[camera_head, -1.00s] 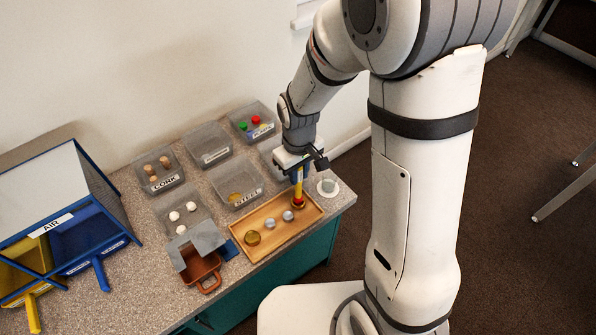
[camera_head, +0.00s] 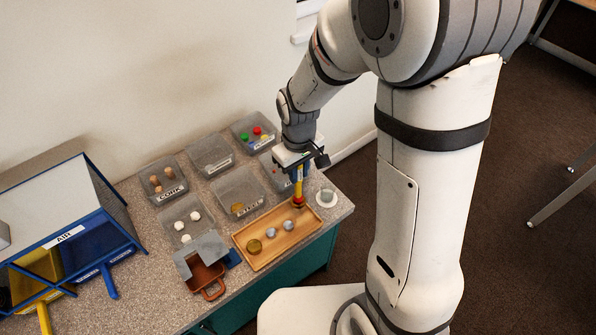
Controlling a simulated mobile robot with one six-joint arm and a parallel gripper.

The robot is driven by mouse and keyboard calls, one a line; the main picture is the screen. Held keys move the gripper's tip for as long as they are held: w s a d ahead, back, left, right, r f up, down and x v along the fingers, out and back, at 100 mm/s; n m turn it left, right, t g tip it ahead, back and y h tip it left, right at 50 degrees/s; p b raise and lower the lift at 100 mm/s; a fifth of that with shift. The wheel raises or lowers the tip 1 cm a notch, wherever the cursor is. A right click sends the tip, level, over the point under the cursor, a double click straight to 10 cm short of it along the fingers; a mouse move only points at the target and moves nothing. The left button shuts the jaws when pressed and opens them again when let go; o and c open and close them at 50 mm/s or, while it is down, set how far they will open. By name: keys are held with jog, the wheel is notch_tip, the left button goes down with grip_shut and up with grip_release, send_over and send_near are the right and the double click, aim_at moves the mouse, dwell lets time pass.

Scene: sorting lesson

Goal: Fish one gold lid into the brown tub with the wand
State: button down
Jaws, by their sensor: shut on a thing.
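My gripper (camera_head: 298,167) is shut on the wand (camera_head: 298,187), which is yellow with a red band low down. The wand hangs upright, its dark lower end over the right end of the wooden tray (camera_head: 262,263). I cannot tell whether the end touches the tray or carries anything. A gold lid (camera_head: 254,246) lies in the tray's left part, apart from the wand. Two silvery round pieces (camera_head: 272,233) lie between them. The brown tub (camera_head: 207,281) with a loop handle stands left of the tray, its back part hidden by a grey sheet (camera_head: 200,255).
Several grey bins stand behind, including a cork bin (camera_head: 167,183), a steel bin (camera_head: 240,200) with a gold piece, and one with white pieces (camera_head: 185,222). A blue-framed rack (camera_head: 75,238) stands at left.

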jog(key=shift+r+p, duration=1.65)
jog(key=shift+r, duration=0.9)
